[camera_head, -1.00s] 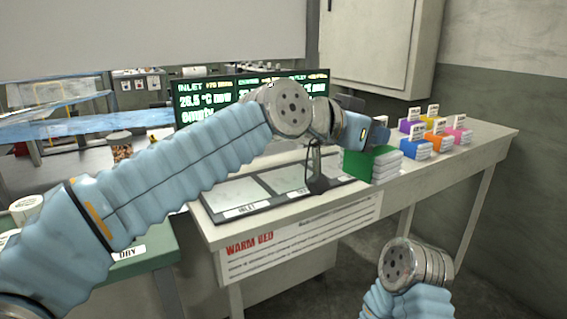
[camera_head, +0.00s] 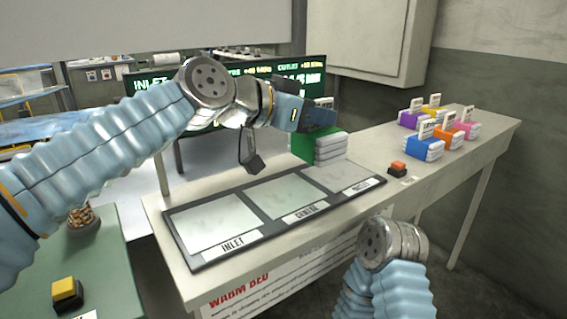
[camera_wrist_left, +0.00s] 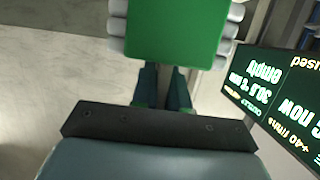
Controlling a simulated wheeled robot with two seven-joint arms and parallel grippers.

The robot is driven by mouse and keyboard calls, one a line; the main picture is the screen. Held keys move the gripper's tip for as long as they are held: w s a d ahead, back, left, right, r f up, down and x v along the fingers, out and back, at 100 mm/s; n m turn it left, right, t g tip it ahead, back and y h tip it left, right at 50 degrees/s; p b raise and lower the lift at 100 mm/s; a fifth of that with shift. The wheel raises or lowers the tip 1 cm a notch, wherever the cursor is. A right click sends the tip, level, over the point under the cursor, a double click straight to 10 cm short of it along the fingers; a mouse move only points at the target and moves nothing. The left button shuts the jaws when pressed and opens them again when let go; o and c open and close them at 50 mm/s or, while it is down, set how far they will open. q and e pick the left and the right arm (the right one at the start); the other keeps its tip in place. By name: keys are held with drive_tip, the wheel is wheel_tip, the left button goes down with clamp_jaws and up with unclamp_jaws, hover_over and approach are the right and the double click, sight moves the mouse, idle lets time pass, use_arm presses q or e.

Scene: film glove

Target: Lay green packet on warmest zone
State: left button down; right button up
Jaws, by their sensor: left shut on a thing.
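My left gripper (camera_head: 318,116) is shut on the green packet (camera_head: 303,145), a green cover with white layered edges. In the head view the packet hangs by the far edge of the right-hand zone; its height above the bed is hard to tell. In the left wrist view the packet (camera_wrist_left: 178,30) sits beyond the fingers (camera_wrist_left: 163,90). The warm bed's dark frame (camera_head: 262,240) holds three pale zones: inlet (camera_head: 215,225), centre (camera_head: 285,195) and a right-hand one (camera_head: 342,178). The display (camera_head: 150,83) behind is partly hidden by my arm. My right gripper is out of view.
An orange-topped button (camera_head: 397,168) stands right of the bed. Several coloured packets with tags, including a blue one (camera_head: 424,150), stand farther right on the table. A green table (camera_head: 110,262) with a yellow button (camera_head: 66,290) is at left.

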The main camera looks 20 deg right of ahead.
sight(288, 150)
use_arm(q)
drive_tip(key=w+a+f, duration=0.2)
drive_tip(key=f, duration=0.1)
drive_tip(key=w+a+f+b, duration=0.1)
drive_tip(key=a+f, duration=0.1)
drive_tip(key=shift+w+f, duration=0.15)
drive_tip(key=shift+f, duration=0.05)
drive_tip(key=f, duration=0.3)
drive_tip(key=shift+w+a+f+b, duration=0.15)
drive_tip(key=shift+w+a+b, duration=0.15)
drive_tip(key=shift+a+b, duration=0.1)
drive_tip(key=shift+d+f, duration=0.1)
drive_tip(key=shift+f, duration=0.3)
drive_tip(key=shift+f, duration=0.1)
drive_tip(key=c, duration=1.6)
unclamp_jaws()
drive_tip(key=o, duration=0.5)
drive_tip(key=shift+c, duration=0.2)
